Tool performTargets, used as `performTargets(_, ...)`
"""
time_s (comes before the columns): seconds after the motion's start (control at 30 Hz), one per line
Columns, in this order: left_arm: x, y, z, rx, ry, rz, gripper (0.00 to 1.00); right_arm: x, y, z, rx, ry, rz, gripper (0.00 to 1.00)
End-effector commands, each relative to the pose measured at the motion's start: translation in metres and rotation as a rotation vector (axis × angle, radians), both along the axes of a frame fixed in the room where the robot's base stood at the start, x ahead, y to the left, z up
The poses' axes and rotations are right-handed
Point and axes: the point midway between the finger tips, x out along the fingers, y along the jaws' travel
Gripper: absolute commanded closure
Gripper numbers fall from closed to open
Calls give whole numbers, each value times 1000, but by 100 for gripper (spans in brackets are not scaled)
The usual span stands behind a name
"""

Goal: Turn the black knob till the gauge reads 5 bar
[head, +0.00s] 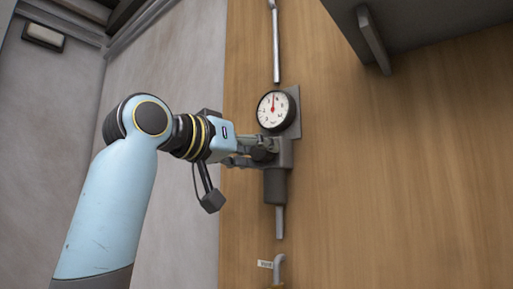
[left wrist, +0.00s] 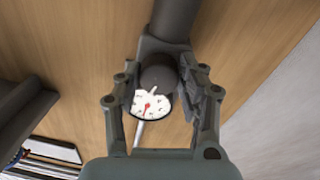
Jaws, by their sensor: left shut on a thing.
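The black knob (head: 263,154) sticks out from the regulator body (head: 286,153) on the wooden panel. My left gripper (head: 257,149) reaches in from the left and is shut on the knob. In the left wrist view the knob (left wrist: 157,78) sits between the two fingers of the gripper (left wrist: 160,92). The round white gauge (head: 272,111) is just above the knob. Its red needle points nearly straight up in the head view; the numbers are too small to read. The gauge also shows partly behind the knob in the left wrist view (left wrist: 150,106). My right gripper is out of view.
A metal pipe (head: 276,48) runs up above the gauge. A dark cylinder (head: 275,186) and a thin pipe (head: 280,222) hang below. A hooked pipe (head: 280,268) with a small tag is lower down. A grey box (head: 425,30) juts out at upper right.

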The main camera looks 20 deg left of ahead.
Motion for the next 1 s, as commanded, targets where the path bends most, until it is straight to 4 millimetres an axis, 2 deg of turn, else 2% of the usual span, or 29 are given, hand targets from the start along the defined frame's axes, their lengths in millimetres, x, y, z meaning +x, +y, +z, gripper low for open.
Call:
performTargets(0.03, 0, 0, 1, 0, -2, 0, 57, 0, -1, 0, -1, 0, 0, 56)
performTargets(0.2, 0, 0, 0, 1, -1, 0, 37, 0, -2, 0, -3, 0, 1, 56)
performTargets(0.53, -6, 3, 0, 3, -2, 1, 37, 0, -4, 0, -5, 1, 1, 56)
performTargets(0.8, -49, 22, -2, 9, -2, 3, 37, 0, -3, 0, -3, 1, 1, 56)
performTargets(1.0, -65, 29, -2, 4, -2, 2, 37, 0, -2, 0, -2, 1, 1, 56)
